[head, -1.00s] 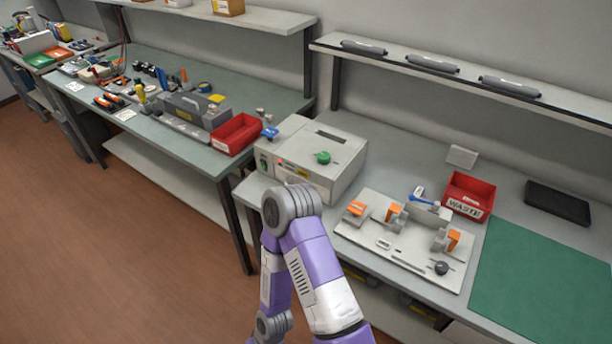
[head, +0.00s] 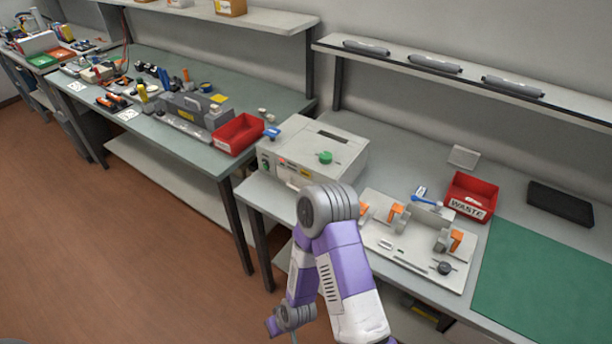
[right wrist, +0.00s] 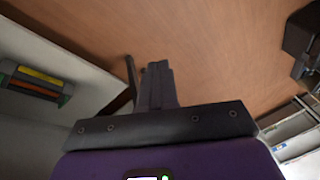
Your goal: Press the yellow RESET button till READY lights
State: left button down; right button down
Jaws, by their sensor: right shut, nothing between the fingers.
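The light grey machine (head: 312,150) stands on the right bench in the head view. It has a green knob (head: 325,157) on top, a small red light (head: 281,160) and a small yellow-orange patch (head: 306,173) at its front. I cannot tell whether that patch is the RESET button, and no READY lettering can be read. My right arm stands in front of the bench, its forearm hanging below the bench top. My right gripper (right wrist: 157,85) is shut and empty over the brown floor in the right wrist view, away from the machine. My left gripper is out of view.
A white fixture board (head: 415,250) with orange clamps lies right of the machine. A red WASTE bin (head: 472,196) and a green mat (head: 545,275) are beyond it. A red tray (head: 238,133) sits on the left bench. Open floor (head: 130,260) lies to the left.

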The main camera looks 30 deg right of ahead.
aim_at(305, 174)
jog(key=w+d+r+n+t+h+b, duration=0.1)
jog(key=w+d+r+n+t+h, duration=0.2)
jog(key=w+d, duration=0.5)
jog(key=w+d+r+n+t+h, duration=0.1)
jog(key=w+d+r+t+h, duration=0.1)
jog(key=r, duration=0.5)
jog(key=w+d+r+n+t+h+b, duration=0.1)
jog(key=w+d+r+t+h, duration=0.1)
jog(key=w+r, duration=0.5)
jog(key=w+d+r+n+t+h+b, duration=0.1)
jog(key=w+d+r+t, duration=0.3)
jog(key=r, duration=0.5)
jog(key=shift+w+n+t+h, duration=0.3)
jog(key=shift+t+h, duration=0.1)
jog(key=shift+t, duration=0.6)
jog(key=shift+d, duration=0.2)
jog(key=w+d, duration=0.3)
jog(key=d, duration=0.5)
jog(key=shift+w, duration=0.1)
jog(key=shift+b, duration=0.3)
